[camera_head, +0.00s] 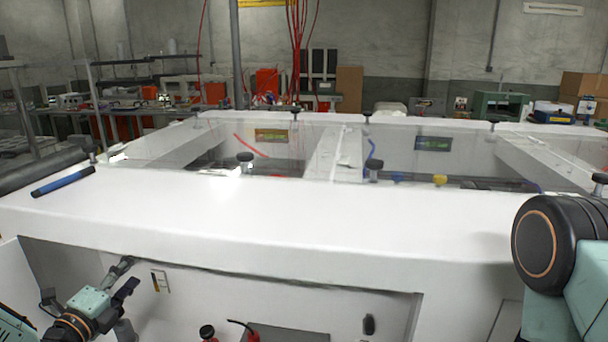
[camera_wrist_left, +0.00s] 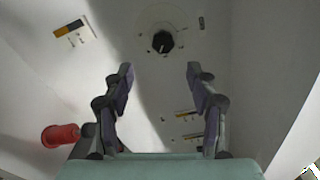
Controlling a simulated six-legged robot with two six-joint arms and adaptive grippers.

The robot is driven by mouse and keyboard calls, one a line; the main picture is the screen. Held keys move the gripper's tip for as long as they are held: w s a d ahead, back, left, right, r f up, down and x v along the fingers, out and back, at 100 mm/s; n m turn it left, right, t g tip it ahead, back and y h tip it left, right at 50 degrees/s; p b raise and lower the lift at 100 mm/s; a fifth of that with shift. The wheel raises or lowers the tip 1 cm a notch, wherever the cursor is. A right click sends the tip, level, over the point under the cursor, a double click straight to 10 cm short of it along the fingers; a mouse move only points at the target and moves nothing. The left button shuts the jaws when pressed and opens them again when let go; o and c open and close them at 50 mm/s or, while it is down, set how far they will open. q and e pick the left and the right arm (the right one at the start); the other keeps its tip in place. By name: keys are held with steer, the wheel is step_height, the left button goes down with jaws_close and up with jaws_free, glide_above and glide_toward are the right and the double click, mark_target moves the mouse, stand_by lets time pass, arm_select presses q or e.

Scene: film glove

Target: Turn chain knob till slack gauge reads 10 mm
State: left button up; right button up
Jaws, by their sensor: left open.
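A round black knob (camera_wrist_left: 162,41) with a pale pointer line sits on a round white plate on the white wall, in the left wrist view. It lies ahead of my left gripper (camera_wrist_left: 160,85), between the fingertip directions and apart from them. The gripper is open and empty. In the head view the left gripper (camera_head: 108,284) is low at the left, inside the recess under the white top. A small yellow, black and white strip (camera_wrist_left: 73,29) is left of the knob; it also shows in the head view (camera_head: 160,281). I cannot read it. My right gripper is out of view.
A red cylinder (camera_wrist_left: 60,135) stands at the wrist view's lower left. Another small strip (camera_wrist_left: 187,115) is partly behind the right finger. The white top (camera_head: 260,215) overhangs the recess. A blue marker-like rod (camera_head: 63,182) lies on it. A black fitting (camera_head: 369,324) is in the recess.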

arm_select(q)
steer(key=s+d+f+n+g+b, duration=0.1)
steer(key=s+d+f+n+g, duration=0.35)
steer(key=f+n, duration=0.4)
steer(key=s+d+f+n+g+b, duration=0.1)
steer(key=s+d+f+n+g, duration=0.35)
steer(key=f+n, duration=0.45)
steer(key=s+d+f+n+g+b, duration=0.1)
steer(key=s+d+f+g+b, duration=0.1)
steer(key=s, duration=0.7)
steer(key=s+d+f+n+g+b, duration=0.2)
steer(key=s+d+f+g, duration=0.2)
steer(key=s, duration=0.6)
steer(key=s+d+f+n+g+y+b, duration=0.1)
steer(key=s+d+f+n+g+b, duration=0.1)
steer(key=s+d+f, duration=0.2)
steer(key=s+f, duration=0.3)
steer(key=s, duration=0.2)
steer(key=shift+s+g+b, duration=0.2)
steer(key=shift+g+b, duration=0.1)
steer(key=shift+g, duration=0.1)
steer(key=shift+d, duration=0.1)
